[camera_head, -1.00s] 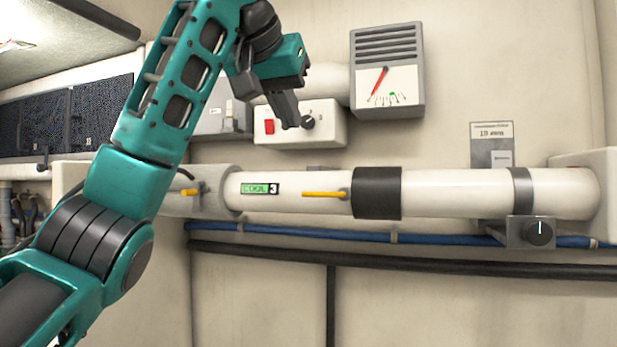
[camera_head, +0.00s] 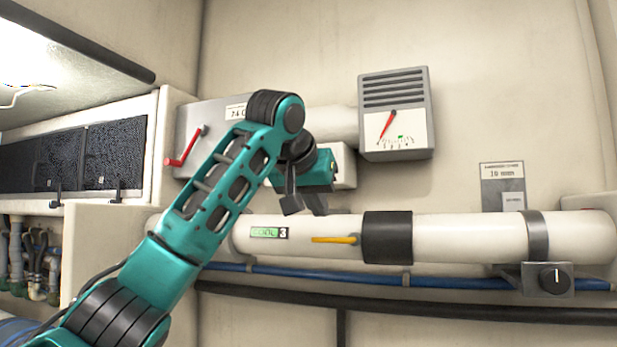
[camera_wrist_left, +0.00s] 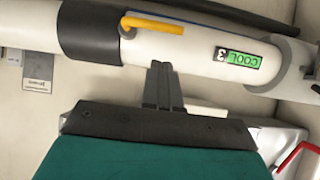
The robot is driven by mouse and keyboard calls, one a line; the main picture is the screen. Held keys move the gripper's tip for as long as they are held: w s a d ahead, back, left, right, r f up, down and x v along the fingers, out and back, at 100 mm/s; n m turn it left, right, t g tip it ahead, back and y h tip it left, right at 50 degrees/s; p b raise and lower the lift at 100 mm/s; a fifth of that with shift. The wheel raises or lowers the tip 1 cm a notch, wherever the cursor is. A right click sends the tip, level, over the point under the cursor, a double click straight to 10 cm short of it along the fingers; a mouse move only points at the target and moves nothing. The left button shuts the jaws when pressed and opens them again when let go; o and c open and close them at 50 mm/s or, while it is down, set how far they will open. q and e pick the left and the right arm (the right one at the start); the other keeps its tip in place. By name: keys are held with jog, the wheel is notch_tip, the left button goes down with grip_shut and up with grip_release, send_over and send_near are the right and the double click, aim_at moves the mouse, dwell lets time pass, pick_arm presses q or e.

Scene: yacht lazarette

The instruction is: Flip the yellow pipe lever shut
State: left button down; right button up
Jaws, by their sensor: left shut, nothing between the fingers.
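The yellow pipe lever (camera_head: 335,239) lies along the white pipe (camera_head: 460,238), pivot beside the black collar (camera_head: 388,238) and free end pointing left towards the green "COOL 3" label (camera_head: 268,233). The lever also shows in the left wrist view (camera_wrist_left: 152,22), where it looks upside down. My left gripper (camera_head: 319,209) is just above the pipe, near the lever's free end in the head view. Its fingers (camera_wrist_left: 161,72) are together and empty, and a gap to the lever shows in the left wrist view. My right gripper is out of view.
A gauge box (camera_head: 394,115) with a red needle hangs above the pipe. A red lever (camera_head: 185,150) on a grey box is left of my arm. A black knob (camera_head: 555,281) sits under the pipe at right. A blue hose (camera_head: 440,281) runs below.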

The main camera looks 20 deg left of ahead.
aim_at(335, 240)
pick_arm(q)
jog(key=f, duration=0.3)
jog(key=shift+w+f, duration=0.2)
jog(key=shift+w, duration=0.05)
jog(key=shift+f, duration=0.1)
jog(key=shift+a+f+n+h, duration=0.1)
jog(key=shift+n+h, duration=0.3)
jog(key=shift+h, duration=0.1)
